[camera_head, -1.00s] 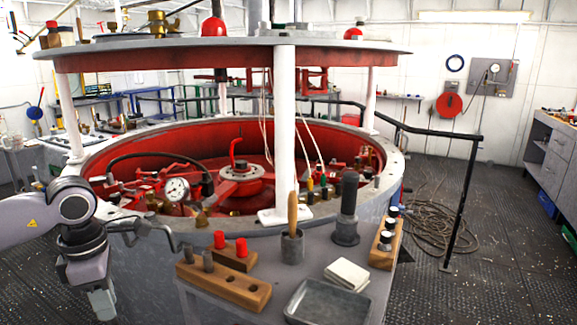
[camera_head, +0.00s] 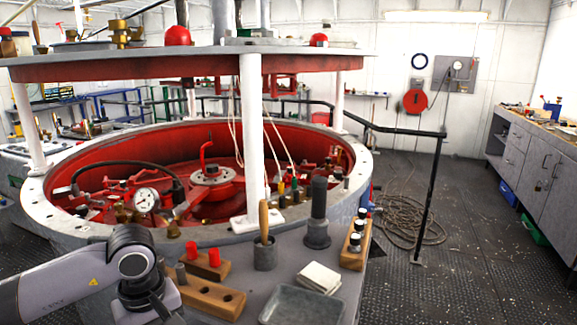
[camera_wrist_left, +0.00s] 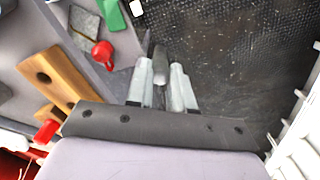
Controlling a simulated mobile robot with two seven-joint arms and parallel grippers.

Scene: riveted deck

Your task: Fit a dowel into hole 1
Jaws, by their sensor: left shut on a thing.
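My left gripper (camera_wrist_left: 160,88) is shut on a grey dowel (camera_wrist_left: 160,66), whose end shows between the fingers in the left wrist view. The dowel is over the dark floor, apart from the bench. In the head view my left arm comes in at lower left; its gripper is not clearly visible there. A wooden block (camera_head: 233,308) on the bench has open holes in its top, and a grey dowel (camera_head: 181,273) stands at its left end. A wooden block (camera_wrist_left: 63,82) with dark holes also shows in the left wrist view. I cannot tell which hole is hole 1.
Behind the block are red pegs (camera_head: 214,257) in another holder. A tool cup (camera_head: 265,254), dark cylinder (camera_head: 318,215), white pad (camera_head: 319,277), grey tray (camera_head: 300,305) and capped-bottle rack (camera_head: 357,246) crowd the bench. The floor to the right is open, with coiled rope (camera_head: 400,220).

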